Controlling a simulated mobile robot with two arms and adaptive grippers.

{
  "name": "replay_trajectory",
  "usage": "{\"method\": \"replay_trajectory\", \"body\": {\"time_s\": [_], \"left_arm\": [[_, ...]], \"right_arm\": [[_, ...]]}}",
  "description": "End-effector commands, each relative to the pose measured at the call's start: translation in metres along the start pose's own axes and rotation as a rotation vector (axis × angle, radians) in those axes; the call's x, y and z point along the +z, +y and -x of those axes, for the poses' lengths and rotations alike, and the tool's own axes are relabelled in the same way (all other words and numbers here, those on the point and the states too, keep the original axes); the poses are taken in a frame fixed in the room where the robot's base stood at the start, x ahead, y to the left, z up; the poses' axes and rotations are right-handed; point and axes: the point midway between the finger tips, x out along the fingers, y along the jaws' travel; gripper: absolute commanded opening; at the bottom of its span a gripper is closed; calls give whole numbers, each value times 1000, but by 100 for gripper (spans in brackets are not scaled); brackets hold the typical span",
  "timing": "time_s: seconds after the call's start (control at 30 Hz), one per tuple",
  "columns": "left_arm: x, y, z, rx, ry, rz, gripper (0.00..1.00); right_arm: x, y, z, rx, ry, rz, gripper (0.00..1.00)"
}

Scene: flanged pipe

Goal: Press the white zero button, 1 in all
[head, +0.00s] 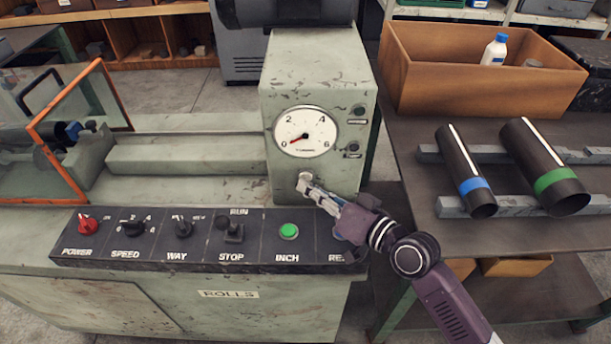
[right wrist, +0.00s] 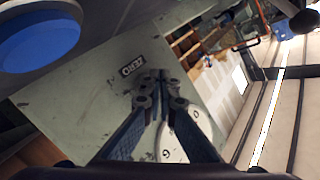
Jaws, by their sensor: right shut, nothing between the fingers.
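The white zero button (head: 306,177) is on the front of the green upright housing (head: 315,75), below the round dial (head: 306,132). My right gripper (head: 311,187) is shut and empty, its fingertips at the button and covering part of it in the head view. I cannot tell whether they touch it or whether it is pushed in. In the right wrist view the closed fingertips (right wrist: 159,82) are beside the ZERO label (right wrist: 132,69), and the button is hidden. The dial's red needle points near 0. My left gripper is not in view.
A sloped control panel (head: 265,242) with a green INCH button (head: 289,231) lies below. A bench (head: 415,185) on the right holds a wooden box (head: 430,85) and two dark pipes, banded blue (head: 470,186) and green (head: 551,181). An orange-framed guard (head: 52,165) stands left.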

Motion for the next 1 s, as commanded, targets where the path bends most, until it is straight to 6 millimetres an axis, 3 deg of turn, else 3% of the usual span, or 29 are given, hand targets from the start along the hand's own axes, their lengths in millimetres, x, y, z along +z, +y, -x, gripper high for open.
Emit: {"method": "replay_trajectory", "body": {"time_s": [0.47,1.0], "left_arm": [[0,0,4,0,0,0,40],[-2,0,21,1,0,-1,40]], "right_arm": [[5,-4,6,1,-3,0,0],[28,-28,39,1,-2,0,0]]}}
